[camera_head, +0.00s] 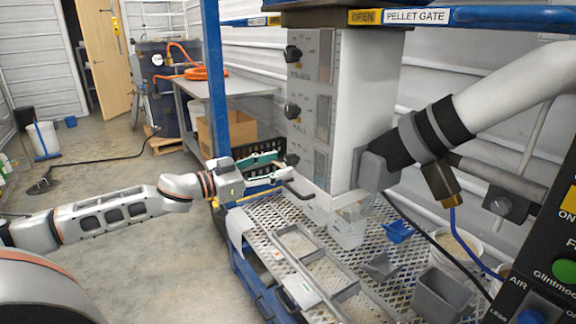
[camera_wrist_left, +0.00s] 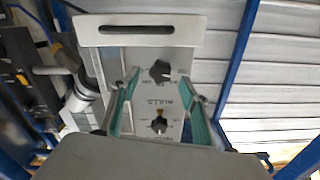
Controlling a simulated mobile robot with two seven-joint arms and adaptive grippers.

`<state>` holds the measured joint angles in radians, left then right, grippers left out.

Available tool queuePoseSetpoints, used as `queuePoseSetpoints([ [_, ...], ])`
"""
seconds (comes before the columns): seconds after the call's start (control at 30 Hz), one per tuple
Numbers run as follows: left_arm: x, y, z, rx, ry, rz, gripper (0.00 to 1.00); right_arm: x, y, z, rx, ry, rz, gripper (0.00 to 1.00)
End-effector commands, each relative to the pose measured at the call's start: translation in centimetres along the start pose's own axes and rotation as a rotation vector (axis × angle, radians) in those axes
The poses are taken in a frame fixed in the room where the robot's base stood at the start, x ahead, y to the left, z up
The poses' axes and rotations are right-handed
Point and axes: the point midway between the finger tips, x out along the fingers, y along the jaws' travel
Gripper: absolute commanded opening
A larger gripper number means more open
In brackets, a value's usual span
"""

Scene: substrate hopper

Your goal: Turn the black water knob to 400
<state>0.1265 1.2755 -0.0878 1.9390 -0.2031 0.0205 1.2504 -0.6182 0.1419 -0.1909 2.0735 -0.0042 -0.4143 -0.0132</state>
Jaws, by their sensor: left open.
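The hopper's tall grey panel (camera_head: 311,110) carries a column of black knobs in the head view: a top knob (camera_head: 293,53), a middle knob (camera_head: 292,111) and a bottom knob (camera_head: 291,160). My left gripper (camera_head: 281,168) is open, with teal fingers pointing at the bottom knob from the left. Contact cannot be told. The left wrist view shows two black knobs, one farther up (camera_wrist_left: 159,70) and one lower (camera_wrist_left: 159,125), between or just beyond the open fingers (camera_wrist_left: 162,80). The water label and dial numbers are too small to read. My right gripper is out of view.
A perforated metal bench (camera_head: 390,265) below holds grey trays (camera_head: 440,295), a blue scoop (camera_head: 398,231) and a clear container (camera_head: 347,228). A control panel (camera_head: 550,240) fills the right edge. Open floor lies at left.

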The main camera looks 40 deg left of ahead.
Motion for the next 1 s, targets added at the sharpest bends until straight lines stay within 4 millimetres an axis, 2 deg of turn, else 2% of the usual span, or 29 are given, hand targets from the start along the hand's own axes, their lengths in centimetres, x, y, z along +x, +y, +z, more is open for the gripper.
queuePoseSetpoints([
  [0.17, 1.2, -0.1, 0.3, 0.002, -0.003, -0.002, 0.45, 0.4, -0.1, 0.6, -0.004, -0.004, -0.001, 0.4],
  [0.5, 2.9, -0.1, 0.0, 0.0, 0.0, -0.001, 0.45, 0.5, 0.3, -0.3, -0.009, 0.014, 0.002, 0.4],
  [1.0, 3.6, -0.1, 0.1, 0.001, -0.002, -0.002, 0.45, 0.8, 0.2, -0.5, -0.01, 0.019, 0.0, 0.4],
])
